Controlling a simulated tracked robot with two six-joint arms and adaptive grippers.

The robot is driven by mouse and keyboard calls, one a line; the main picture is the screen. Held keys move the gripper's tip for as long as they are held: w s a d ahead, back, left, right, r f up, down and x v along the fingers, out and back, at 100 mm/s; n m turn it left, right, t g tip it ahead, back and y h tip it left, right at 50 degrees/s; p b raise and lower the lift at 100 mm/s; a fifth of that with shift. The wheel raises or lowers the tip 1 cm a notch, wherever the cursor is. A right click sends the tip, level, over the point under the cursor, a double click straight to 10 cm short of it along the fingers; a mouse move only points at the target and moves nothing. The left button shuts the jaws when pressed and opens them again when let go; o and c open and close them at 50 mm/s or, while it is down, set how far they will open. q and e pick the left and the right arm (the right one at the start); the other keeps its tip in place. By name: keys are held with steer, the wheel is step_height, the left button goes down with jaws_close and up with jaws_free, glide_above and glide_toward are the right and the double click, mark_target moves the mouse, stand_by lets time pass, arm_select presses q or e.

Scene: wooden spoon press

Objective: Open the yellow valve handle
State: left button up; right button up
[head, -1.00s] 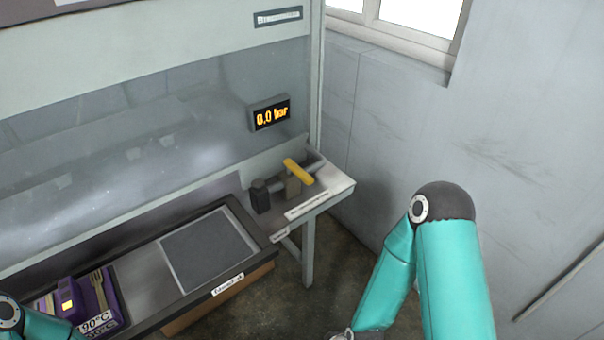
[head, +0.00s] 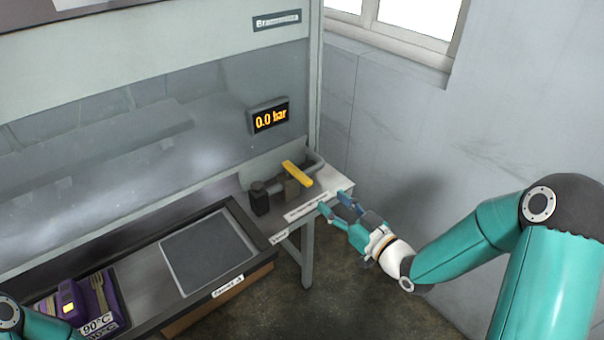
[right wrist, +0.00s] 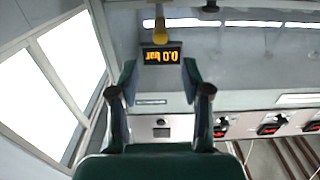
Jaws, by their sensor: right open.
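The yellow valve handle (head: 297,173) sits on a grey pipe valve (head: 292,187) on the small side shelf, lying slantwise across the pipe. In the right wrist view the yellow handle (right wrist: 160,28) shows at the top centre, beyond the fingers. My right gripper (head: 332,202) is open and empty at the shelf's front edge, apart from the handle and to its lower right. Its two fingers (right wrist: 160,82) show spread in the right wrist view. Of my left arm only a teal part shows at the lower left; its gripper is out of view.
A display (head: 269,116) reading 0.0 bar hangs above the valve. The side shelf (head: 335,178) stands near the wall. On the left are a dark square plate (head: 208,250) and a purple tray (head: 112,292). Free space lies over the floor before the shelf.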

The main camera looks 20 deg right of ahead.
mark_target(302, 175)
steer(key=p+x, duration=0.3)
steer(key=x, duration=0.9)
steer(key=shift+w+a+f, duration=0.1)
steer(key=shift+w, duration=0.05)
jaws_close()
